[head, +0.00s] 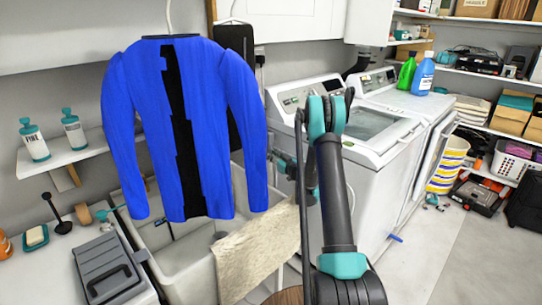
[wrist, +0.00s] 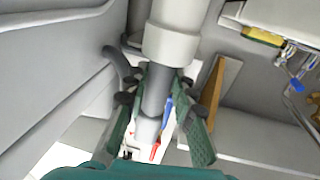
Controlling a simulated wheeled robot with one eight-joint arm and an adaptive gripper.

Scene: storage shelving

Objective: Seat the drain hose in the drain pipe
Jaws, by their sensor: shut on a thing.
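In the wrist view, my gripper (wrist: 158,112) is shut on the drain hose (wrist: 155,88), a dark grey tube between the two green fingers. A dark curved length of tube (wrist: 118,66) shows beside the left finger; I cannot tell how it joins. The light grey drain pipe (wrist: 170,44) with its wide collar is directly above the held hose in the picture. The hose and collar overlap in view, and I cannot tell whether the hose is inside the pipe. In the head view, my gripper (head: 287,165) is beside the sink, partly behind my arm; the hose and pipe are not discernible there.
A blue shirt (head: 190,130) hangs in front of the utility sink (head: 180,255), with a beige cloth (head: 255,252) over its edge. Washing machines (head: 375,150) stand to the right. Grey walls are close on the left of the wrist view. The right floor is partly open.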

